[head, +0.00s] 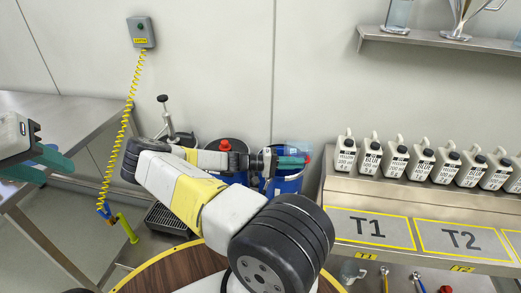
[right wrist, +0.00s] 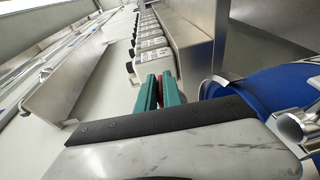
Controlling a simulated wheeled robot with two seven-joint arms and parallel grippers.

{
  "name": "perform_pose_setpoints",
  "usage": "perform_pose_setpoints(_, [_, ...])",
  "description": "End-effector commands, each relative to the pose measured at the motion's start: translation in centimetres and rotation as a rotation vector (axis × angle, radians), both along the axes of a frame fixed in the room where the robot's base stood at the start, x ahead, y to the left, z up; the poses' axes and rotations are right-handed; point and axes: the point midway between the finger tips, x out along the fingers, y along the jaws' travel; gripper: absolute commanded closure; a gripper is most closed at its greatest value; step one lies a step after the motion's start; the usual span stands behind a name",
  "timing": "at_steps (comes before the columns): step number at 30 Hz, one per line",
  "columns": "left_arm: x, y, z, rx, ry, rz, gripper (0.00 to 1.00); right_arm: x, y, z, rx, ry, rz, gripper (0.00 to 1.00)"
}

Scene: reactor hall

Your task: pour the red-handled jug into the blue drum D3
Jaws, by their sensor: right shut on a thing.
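My right gripper (head: 290,161) is shut on the red handle (head: 307,158) of a clear, bluish jug (head: 297,146), just above a blue drum (head: 284,186) in the head view. The arm and gripper hide part of both. In the right wrist view the teal fingers of my right gripper (right wrist: 159,92) close on a red piece, and a blue drum (right wrist: 285,88) lies to the right. I cannot read a D3 mark, nor see whether liquid is flowing. My left gripper (head: 40,163) is at the far left, away from the drums; its finger gap is unclear.
Another blue drum (head: 238,176) stands left of the first, partly behind my arm. A steel bench at right carries several labelled jugs (head: 396,157) and the marked areas T1 (head: 368,228) and T2 (head: 463,240). A yellow coiled hose (head: 127,120) hangs at left. A shelf (head: 430,40) is above.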

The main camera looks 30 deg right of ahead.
Motion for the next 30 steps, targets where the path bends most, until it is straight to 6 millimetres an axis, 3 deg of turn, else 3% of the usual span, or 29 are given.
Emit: perform_pose_setpoints(30, [0.0,0.0,0.0,0.0,0.0,0.0,0.64,0.14,0.3,0.72,-0.081,0.033,0.0,1.0])
